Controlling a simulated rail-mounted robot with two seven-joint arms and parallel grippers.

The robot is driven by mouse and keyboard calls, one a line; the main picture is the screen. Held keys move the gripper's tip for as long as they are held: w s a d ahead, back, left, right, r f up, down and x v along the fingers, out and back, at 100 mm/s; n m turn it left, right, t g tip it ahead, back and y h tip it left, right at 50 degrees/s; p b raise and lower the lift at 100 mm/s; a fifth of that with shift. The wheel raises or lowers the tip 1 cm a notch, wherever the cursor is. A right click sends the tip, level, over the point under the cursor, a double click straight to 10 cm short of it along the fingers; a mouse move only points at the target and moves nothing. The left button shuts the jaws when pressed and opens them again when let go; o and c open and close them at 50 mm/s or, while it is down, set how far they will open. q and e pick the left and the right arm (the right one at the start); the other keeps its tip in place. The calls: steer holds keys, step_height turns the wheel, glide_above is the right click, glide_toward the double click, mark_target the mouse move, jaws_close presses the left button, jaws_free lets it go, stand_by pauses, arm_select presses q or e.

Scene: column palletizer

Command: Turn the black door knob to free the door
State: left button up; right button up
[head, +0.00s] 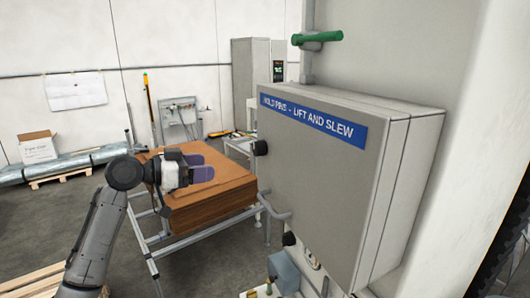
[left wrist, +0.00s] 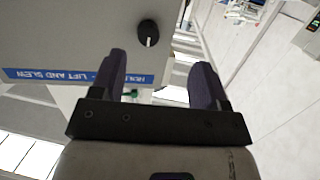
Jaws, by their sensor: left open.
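The black door knob (head: 261,147) sits on the left edge of a grey cabinet door (head: 320,185), just below a blue label strip. In the left wrist view the knob (left wrist: 148,33) is round and black with a white mark. It lies beyond the fingertips, toward the left finger. My left gripper (head: 204,167) has purple fingers and is open and empty. It is apart from the knob, to its left in the head view. The gripper (left wrist: 162,78) also shows open in the left wrist view. The door looks closed. My right gripper is not in view.
A green lever (head: 318,38) is on the pipe above. A stack of brown sheets (head: 225,192) on a metal frame lies behind my left gripper.

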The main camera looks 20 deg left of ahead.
mark_target(255, 149)
arm_select(q)
steer(key=w+d+r+m+p, duration=0.1)
steer(key=w+d, duration=0.1)
steer(key=d, duration=0.1)
steer(key=w+d+m+h+p, duration=0.1)
steer(key=w+d+p, duration=0.1)
steer(key=w+d, duration=0.1)
steer(key=w+d+r+h+p, duration=0.1)
steer(key=w+d, duration=0.2)
steer(key=shift+w+r+m+t, duration=0.1)
steer(key=shift+r+m+t, duration=0.2)
steer(key=shift+m+t, duration=0.1)
steer(key=shift+p+x, duration=0.55)
steer(key=shift+x, duration=0.45)
steer(key=shift+f, duration=0.1)
steer(key=shift+c, duration=0.4)
steer(key=c, duration=0.8)
steer(key=shift+c, duration=0.2)
